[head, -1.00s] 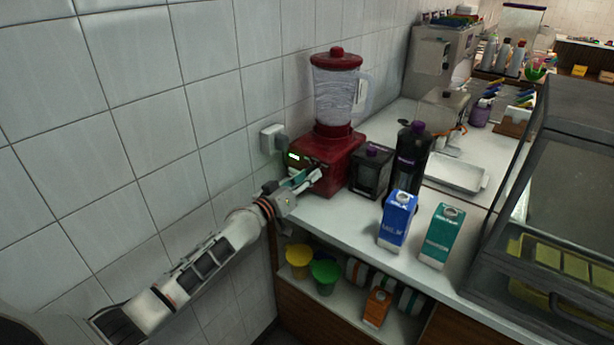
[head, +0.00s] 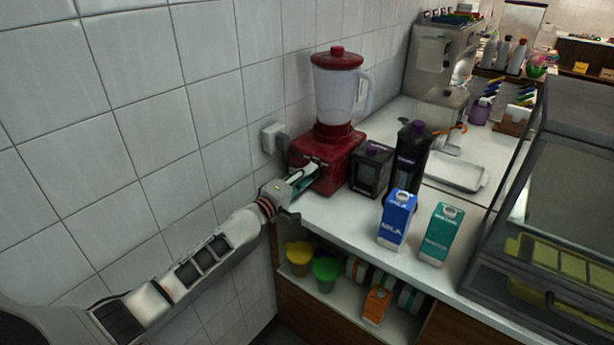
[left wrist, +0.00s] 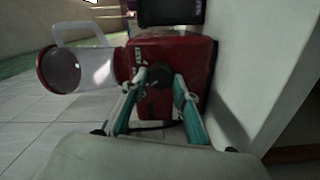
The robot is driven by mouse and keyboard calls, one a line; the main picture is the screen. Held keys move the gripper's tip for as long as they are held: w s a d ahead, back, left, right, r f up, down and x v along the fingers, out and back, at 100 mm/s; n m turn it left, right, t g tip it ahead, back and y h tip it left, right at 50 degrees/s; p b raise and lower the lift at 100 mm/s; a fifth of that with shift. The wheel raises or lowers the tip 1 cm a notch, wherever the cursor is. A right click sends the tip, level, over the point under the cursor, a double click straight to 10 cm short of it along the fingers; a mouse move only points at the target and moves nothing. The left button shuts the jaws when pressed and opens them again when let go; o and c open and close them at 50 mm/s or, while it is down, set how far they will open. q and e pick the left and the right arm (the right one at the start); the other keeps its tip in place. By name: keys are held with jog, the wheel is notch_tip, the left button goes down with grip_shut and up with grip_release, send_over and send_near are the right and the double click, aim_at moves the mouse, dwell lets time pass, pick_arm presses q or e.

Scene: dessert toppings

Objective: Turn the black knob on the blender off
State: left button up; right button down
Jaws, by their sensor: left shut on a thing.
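The red blender (head: 318,160) stands at the counter's left end by the tiled wall, with a clear jar (head: 337,95) and a red lid. No lit display shows on its base, and the jar looks clear and still. In the left wrist view the blender base (left wrist: 197,52) appears sideways, with the black knob (left wrist: 159,75) on its front. My left gripper (head: 312,172) is at the base's front. Its two teal fingers are on either side of the knob, shut on it. The head view hides the knob behind the gripper. My right gripper is not in view.
A black box (head: 371,170), a dark bottle (head: 411,158), a blue milk carton (head: 397,220) and a teal carton (head: 440,234) stand right of the blender. A wall socket (head: 273,138) is behind it. Yellow and green cups sit on the shelf below.

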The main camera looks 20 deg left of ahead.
pick_arm(q)
jog(key=shift+n, duration=0.9)
jog(key=o, duration=1.1)
jog(key=shift+s+a+f, duration=0.1)
jog(key=shift+s+a, duration=0.05)
jog(key=shift+s, duration=0.35)
jog(key=v, duration=1.1)
